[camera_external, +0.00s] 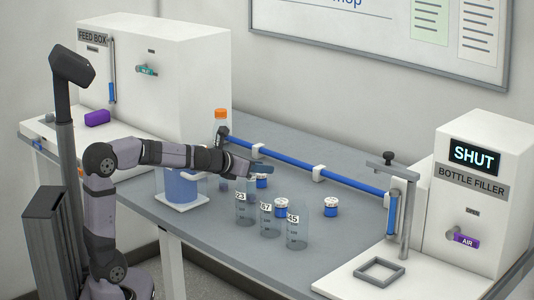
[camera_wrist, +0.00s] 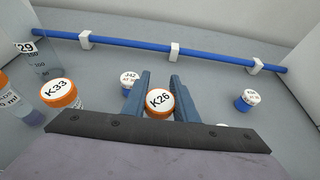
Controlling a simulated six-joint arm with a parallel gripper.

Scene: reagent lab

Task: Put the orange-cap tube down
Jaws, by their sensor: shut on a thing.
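In the wrist view an orange-cap tube marked K26 (camera_wrist: 159,103) sits between the two blue-grey fingers of my gripper (camera_wrist: 160,78), which is shut on it. Only its cap shows there; its body is hidden below. In the external view my gripper (camera_external: 262,169) is low over the grey bench, beyond the clear beakers, and the held tube cannot be made out. A second orange-cap tube marked K33 (camera_wrist: 60,93) stands to the left in the wrist view. An orange-capped bottle (camera_external: 220,129) shows behind my arm in the external view.
Small blue vials stand close by, one marked J42 (camera_wrist: 129,79) beside the left finger and one at right (camera_wrist: 247,100). Several clear beakers (camera_external: 269,222) line the bench front. A blue pipe (camera_external: 290,160) runs behind. The bottle filler (camera_external: 478,215) reads SHUT.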

